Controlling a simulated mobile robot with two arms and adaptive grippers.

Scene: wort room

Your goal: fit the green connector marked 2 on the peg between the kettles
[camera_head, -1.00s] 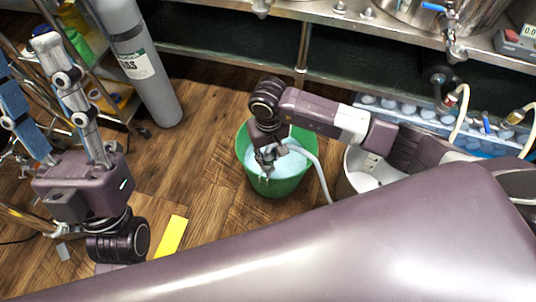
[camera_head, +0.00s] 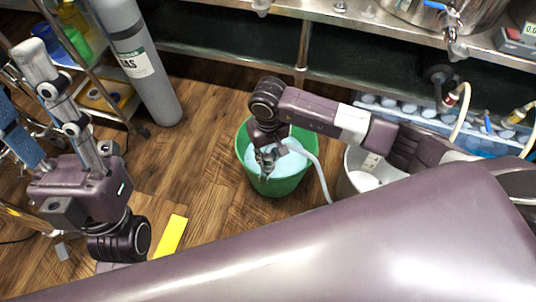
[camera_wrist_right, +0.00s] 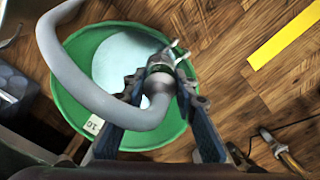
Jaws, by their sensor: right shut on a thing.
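My right gripper (camera_head: 267,166) is over the green bucket (camera_head: 272,187). In the right wrist view its blue fingers (camera_wrist_right: 161,85) are shut on the end of a thick grey hose (camera_wrist_right: 80,72), at a metal coupling (camera_wrist_right: 159,70). The hose also shows in the head view (camera_head: 321,172), curving over the bucket's right rim. My left gripper (camera_head: 15,77) is at the far left, its fingers apart and empty. I cannot make out a green connector marked 2, and the peg is not in view. Part of one steel kettle (camera_head: 455,14) shows at the top right.
A grey gas cylinder (camera_head: 150,85) stands left of the bucket, beside a shelf rack (camera_head: 100,75). A steel bench (camera_head: 320,22) runs along the back. A white bucket (camera_head: 352,160) and a blue crate of bottles (camera_head: 410,115) are to the right. A yellow strip (camera_head: 169,236) lies on the floor.

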